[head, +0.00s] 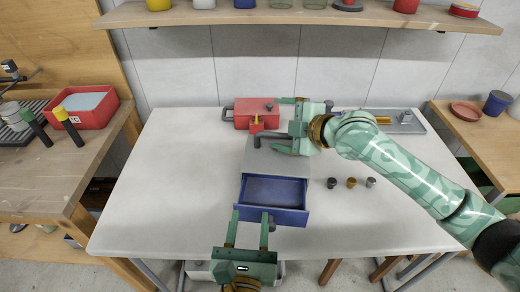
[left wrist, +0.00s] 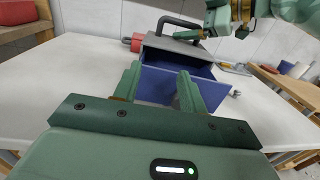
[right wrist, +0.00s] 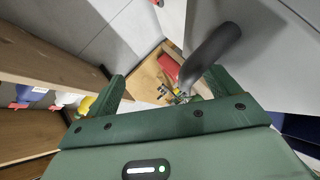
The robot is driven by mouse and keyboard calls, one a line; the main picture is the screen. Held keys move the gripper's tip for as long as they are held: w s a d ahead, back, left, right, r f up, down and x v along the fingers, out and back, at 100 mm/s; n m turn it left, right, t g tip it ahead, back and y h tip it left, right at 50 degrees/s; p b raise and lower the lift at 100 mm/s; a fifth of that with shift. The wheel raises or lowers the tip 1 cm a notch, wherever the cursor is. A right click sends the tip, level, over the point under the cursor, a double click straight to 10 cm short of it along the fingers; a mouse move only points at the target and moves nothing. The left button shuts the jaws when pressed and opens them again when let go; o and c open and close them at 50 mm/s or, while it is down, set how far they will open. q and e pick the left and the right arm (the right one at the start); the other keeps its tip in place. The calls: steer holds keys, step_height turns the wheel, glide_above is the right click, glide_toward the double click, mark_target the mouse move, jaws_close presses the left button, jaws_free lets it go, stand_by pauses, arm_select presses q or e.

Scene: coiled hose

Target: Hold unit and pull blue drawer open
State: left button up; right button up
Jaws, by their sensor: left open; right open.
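The grey unit (head: 282,160) stands on the white table with a dark bar handle (head: 268,138) on top. Its blue drawer (head: 275,190) is pulled out toward me and looks empty inside. The drawer also shows in the left wrist view (left wrist: 205,90), beyond the fingers. My left gripper (head: 250,216) is open at the drawer's front face, with nothing clearly between its fingers. My right gripper (head: 279,126) is open at the top handle. In the right wrist view the handle (right wrist: 212,50) shows near the right-hand finger; I cannot tell whether they touch.
A red box (head: 256,108) stands behind the unit. Several small knobs (head: 351,182) sit to the right of the drawer. A grey tray (head: 400,121) lies at the back right. A shelf (head: 300,15) hangs above the back. The table's left side is clear.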

arm_select(q)
step_height(320, 180, up, 4)
steer(key=p, duration=0.2)
steer(key=shift+r+p, duration=0.25)
steer(key=shift+p, duration=0.1)
arm_select(e)
steer(key=v, duration=1)
steer(key=shift+r, duration=0.3)
arm_select(q)
steer(key=shift+s, duration=0.1)
